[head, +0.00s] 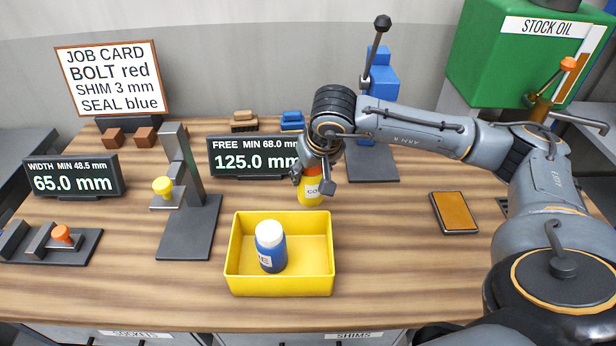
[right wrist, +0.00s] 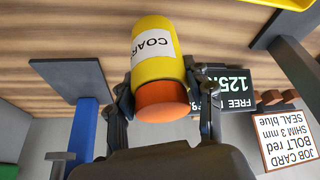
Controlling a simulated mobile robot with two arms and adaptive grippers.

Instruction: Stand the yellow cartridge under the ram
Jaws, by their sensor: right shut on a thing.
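The yellow cartridge (head: 312,196) has an orange cap and a white label. My right gripper (head: 314,178) is shut on it near the cap, and the arm partly hides it. In the right wrist view the cartridge (right wrist: 155,55) sits between the two fingers, its label partly reading "COAR". I cannot tell whether its base touches the table. The blue press (head: 382,75) with a black-knobbed lever stands at the back right of the cartridge, on a dark base plate (head: 375,170). The arm hides the press's middle, so the ram is not clearly seen. My left gripper is not in view.
A yellow bin (head: 234,262) holding a blue bottle (head: 271,252) with a white cap stands in front of the cartridge. A "125.0 mm" display (head: 235,162) and a gauge stand (head: 190,225) are at left. An orange-topped pad (head: 455,212) lies right.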

